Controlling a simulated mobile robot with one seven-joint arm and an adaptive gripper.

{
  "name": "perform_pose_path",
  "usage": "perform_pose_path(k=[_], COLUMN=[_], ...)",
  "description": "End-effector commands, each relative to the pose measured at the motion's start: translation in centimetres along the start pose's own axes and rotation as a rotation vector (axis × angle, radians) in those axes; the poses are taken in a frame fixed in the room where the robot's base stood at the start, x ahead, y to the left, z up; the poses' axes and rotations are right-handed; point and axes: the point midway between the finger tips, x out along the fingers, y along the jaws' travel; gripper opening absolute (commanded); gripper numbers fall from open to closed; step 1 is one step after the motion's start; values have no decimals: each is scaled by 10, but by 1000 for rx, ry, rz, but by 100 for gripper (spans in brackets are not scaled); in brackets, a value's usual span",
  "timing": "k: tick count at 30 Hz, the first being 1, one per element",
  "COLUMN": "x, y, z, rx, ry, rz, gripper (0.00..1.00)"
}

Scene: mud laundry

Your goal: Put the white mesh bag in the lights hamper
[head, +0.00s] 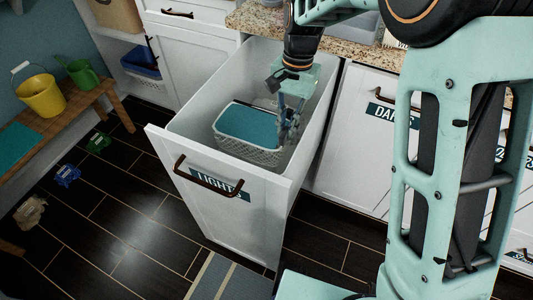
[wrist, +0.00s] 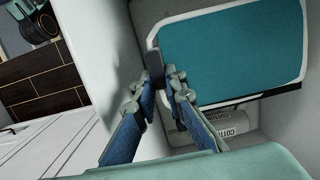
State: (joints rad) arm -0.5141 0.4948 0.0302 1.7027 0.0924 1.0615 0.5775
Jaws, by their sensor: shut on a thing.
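The lights hamper (head: 232,213) is a white pull-out drawer with a "LIGHTS" label, pulled open. The white mesh bag (head: 250,154), with white mesh sides and a flat teal top, is inside the hamper's walls. My gripper (head: 288,140) reaches down into the hamper and is shut on the bag's edge at its right side. In the wrist view, my gripper (wrist: 160,75) meets the edge of the bag (wrist: 232,50), whose teal top fills the upper right. The bag's underside is hidden, so I cannot tell whether it touches the bottom.
White things marked "COTTON" (wrist: 232,122) lie in the hamper, partly beneath the bag. A closed front marked "DARKS" (head: 385,108) stands to the right, under a granite counter (head: 262,18). A wooden bench (head: 60,125) with a yellow bucket (head: 40,95) stands left. Dark floor lies between.

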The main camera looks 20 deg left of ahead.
Motion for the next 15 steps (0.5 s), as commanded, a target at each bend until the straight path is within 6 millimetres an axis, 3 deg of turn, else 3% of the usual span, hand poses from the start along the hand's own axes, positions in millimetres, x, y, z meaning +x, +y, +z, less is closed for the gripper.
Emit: perform_pose_path(k=[7, 15], x=[39, 69], y=[1, 1], z=[-5, -10], rx=[0, 0], ry=[-4, -3], rz=[2, 2], gripper=[0, 0])
